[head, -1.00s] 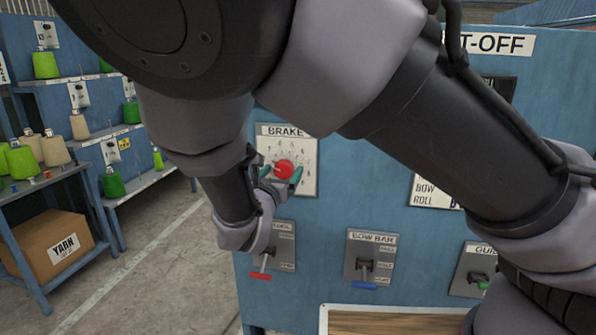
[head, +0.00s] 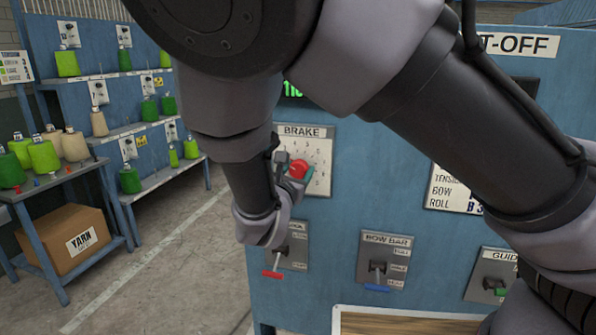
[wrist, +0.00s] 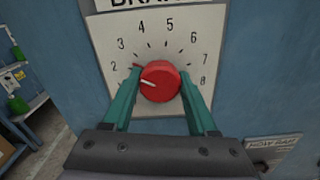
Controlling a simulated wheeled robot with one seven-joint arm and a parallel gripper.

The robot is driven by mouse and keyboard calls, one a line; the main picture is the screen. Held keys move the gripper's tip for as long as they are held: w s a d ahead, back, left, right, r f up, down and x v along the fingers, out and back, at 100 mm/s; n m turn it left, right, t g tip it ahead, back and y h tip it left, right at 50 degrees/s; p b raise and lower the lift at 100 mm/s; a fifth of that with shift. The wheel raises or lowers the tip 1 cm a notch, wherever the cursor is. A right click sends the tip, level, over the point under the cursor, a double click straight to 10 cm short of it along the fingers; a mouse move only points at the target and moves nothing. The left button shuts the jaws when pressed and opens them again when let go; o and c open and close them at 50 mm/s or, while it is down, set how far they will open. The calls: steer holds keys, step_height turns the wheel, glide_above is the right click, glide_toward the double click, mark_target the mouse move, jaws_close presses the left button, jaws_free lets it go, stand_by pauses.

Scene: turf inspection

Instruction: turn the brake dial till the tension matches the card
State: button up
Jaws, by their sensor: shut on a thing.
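The brake dial (head: 299,169) is a red round knob on a pale plate (head: 318,150) marked BRAKE, with numbers around it. In the wrist view, the dial (wrist: 160,84) has a white mark pointing left, close to the 2. My gripper (wrist: 160,74) is shut on the dial, with one teal finger on each side; in the head view my gripper (head: 296,167) is partly hidden by my wrist. The card (head: 455,190) at right reads TENSI, BOW and ROLL; my arm covers its right part, so the tension value is hidden. A green-lit display (head: 292,89) is mostly hidden.
Below the dial are a red-handled lever (head: 273,273), a blue-handled BOW BAR lever (head: 377,286) and a green-handled GUIDE lever (head: 498,290). Shelves of yarn cones (head: 130,180) and a yarn box (head: 70,240) stand at left. Floor between is clear.

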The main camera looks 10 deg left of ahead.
stand_by(0.3)
steer(key=o, duration=1.4)
steer(key=shift+s, duration=0.1)
steer(key=s, duration=0.3)
steer(key=s+a, duration=0.1)
steer(key=s, duration=0.6)
steer(key=shift+s+a, duration=0.25)
steer(key=shift+s, duration=0.05)
steer(key=shift+s, duration=0.1)
